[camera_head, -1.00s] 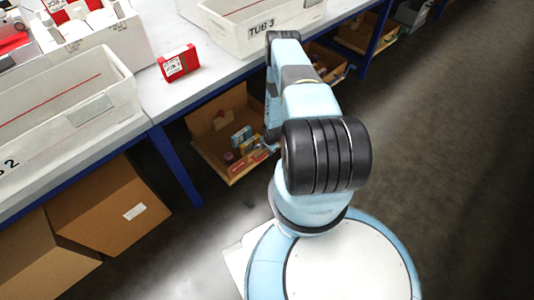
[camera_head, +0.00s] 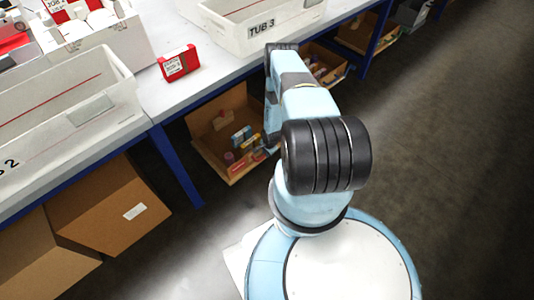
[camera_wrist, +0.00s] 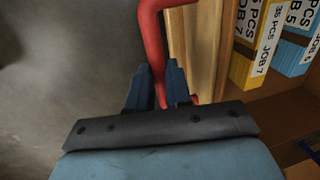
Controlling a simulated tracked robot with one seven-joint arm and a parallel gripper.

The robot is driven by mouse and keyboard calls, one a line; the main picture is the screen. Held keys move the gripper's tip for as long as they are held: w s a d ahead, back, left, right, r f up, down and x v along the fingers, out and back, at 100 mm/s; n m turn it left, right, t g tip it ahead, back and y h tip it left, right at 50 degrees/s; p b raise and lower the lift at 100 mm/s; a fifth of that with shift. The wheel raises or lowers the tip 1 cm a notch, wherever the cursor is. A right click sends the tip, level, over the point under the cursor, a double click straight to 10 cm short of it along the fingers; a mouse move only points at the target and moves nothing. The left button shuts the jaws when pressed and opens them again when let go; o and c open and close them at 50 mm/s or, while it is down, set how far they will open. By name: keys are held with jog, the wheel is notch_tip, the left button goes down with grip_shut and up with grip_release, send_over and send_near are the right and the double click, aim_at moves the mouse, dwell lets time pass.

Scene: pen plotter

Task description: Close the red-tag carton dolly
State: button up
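A red bent handle (camera_wrist: 152,45) stands beside the wooden front edge (camera_wrist: 183,35) of a carton dolly in the wrist view. My gripper (camera_wrist: 158,72) has one dark blue finger on each side of the handle, close against it, and appears shut on it. In the head view, an open brown carton (camera_head: 208,124) juts out below the bench, with small boxes and a red item inside. My arm hides its right side and my gripper there. I cannot make out a red tag. In the wrist view, yellow and blue labelled boxes (camera_wrist: 252,40) lie inside the carton.
A blue bench leg (camera_head: 176,168) stands just left of the carton. Brown cartons (camera_head: 110,205) sit farther left under the bench, and another open one (camera_head: 325,66) is beyond my arm. Tubs and a red box (camera_head: 179,63) are on the bench. The floor (camera_head: 450,150) at right is clear.

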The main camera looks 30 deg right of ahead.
grip_shut()
jog(key=shift+w, duration=0.1)
